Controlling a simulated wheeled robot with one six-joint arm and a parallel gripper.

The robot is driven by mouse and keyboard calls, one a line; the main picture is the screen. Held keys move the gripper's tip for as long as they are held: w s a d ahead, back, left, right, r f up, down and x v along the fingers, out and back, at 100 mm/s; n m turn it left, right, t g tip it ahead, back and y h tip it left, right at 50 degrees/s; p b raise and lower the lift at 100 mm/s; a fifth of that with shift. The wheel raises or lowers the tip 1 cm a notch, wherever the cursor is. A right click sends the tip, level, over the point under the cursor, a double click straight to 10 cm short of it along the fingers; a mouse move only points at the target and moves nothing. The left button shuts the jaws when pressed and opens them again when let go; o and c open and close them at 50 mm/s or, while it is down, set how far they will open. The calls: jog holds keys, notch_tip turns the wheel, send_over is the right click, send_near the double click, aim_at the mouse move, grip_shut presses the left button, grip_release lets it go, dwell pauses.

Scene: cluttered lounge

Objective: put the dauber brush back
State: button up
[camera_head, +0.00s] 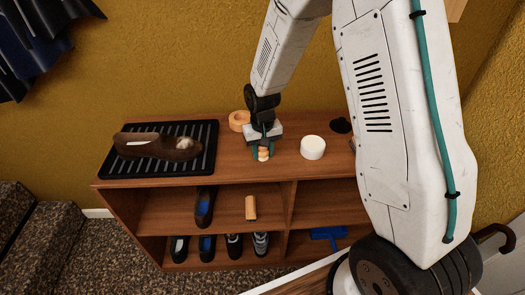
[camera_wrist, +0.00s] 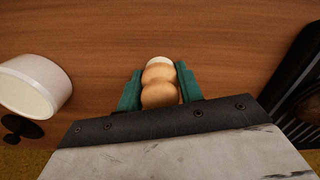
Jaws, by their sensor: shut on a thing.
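My gripper (camera_head: 263,150) is over the top of the wooden shoe rack (camera_head: 210,179), pointing down. In the wrist view its green fingers (camera_wrist: 159,88) are shut on the dauber brush (camera_wrist: 159,92), with one finger on each side. The brush has a rounded, light wooden handle and a pale end. It also shows below my gripper in the head view (camera_head: 263,156). I cannot tell whether it touches the rack top. A round, light wooden ring or cup (camera_head: 238,121) stands behind and left of my gripper.
A white round tub (camera_head: 313,148) stands right of my gripper, with a dark object (camera_head: 341,125) behind it. A brown shoe (camera_head: 160,146) lies on a black ribbed tray (camera_head: 125,169) at left. Shoes, a wooden cylinder (camera_head: 250,207) and a blue item (camera_head: 328,234) are on lower shelves.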

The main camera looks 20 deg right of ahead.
jog(key=o, duration=1.2)
jog(key=shift+f, duration=0.1)
notch_tip(320, 180, up, 12)
jog(key=shift+f, duration=0.1)
jog(key=shift+s+r, duration=0.1)
jog(key=shift+r, duration=0.4)
jog(key=s+d+r, duration=0.2)
jog(key=s+r, duration=1.1)
jog(key=s, duration=0.2)
jog(key=shift+n+t, duration=0.4)
jog(key=shift+t, duration=0.2)
jog(key=s+r, duration=0.1)
jog(key=s, duration=0.4)
jog(key=s+r, duration=0.1)
jog(key=s, duration=0.4)
jog(key=s+d+r, duration=0.1)
jog(key=s, duration=0.4)
